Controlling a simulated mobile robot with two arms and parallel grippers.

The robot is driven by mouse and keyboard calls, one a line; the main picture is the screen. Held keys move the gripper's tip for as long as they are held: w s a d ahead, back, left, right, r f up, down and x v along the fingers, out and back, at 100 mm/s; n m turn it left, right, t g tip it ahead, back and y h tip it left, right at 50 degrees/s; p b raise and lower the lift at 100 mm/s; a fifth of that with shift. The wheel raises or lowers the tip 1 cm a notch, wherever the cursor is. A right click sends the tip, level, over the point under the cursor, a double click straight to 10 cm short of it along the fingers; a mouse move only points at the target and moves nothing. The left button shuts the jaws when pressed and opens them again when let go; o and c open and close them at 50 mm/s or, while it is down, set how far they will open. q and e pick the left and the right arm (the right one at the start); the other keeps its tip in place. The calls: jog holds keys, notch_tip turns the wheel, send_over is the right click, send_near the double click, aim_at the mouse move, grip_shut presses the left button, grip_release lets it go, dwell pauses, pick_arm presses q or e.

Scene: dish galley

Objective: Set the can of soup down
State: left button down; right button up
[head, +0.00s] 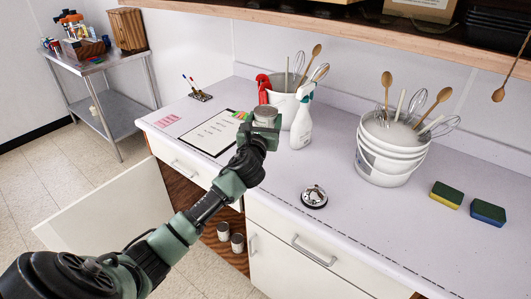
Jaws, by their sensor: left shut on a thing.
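My left gripper (262,133) reaches in from the lower left and is shut on the can of soup (265,111). Only the can's grey metal top and upper part show above the gripper; the rest is hidden. The can is over the white counter (270,212), between the clipboard and the spray bottle in the picture. I cannot tell whether its bottom touches the counter. My right gripper is out of view.
A clipboard (212,133) lies left of the gripper. A spray bottle (301,122) and utensil bucket (283,102) stand close behind and right. A bell (314,196) sits nearer. Two cans (222,231) (237,242) stand in the open cupboard below.

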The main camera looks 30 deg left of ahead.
pick_arm(q)
jog(key=f, duration=0.2)
jog(key=f+b, duration=0.1)
jog(key=f, duration=0.2)
jog(key=w+f, duration=0.1)
jog(key=f, duration=0.2)
jog(key=shift+a+f, duration=0.15)
jog(key=shift+a, duration=0.15)
jog(key=shift+s+d+f+b, duration=0.1)
jog(key=shift+s+f+b, duration=0.1)
jog(key=shift+f+b, duration=0.15)
notch_tip(320, 180, down, 4)
jog(key=shift+w+b, duration=0.15)
jog(key=shift+b, duration=0.6)
jog(key=shift+r, duration=0.15)
jog(key=shift+f, duration=0.2)
jog(key=shift+c, duration=1.2)
grip_release()
jog(key=shift+f, duration=0.1)
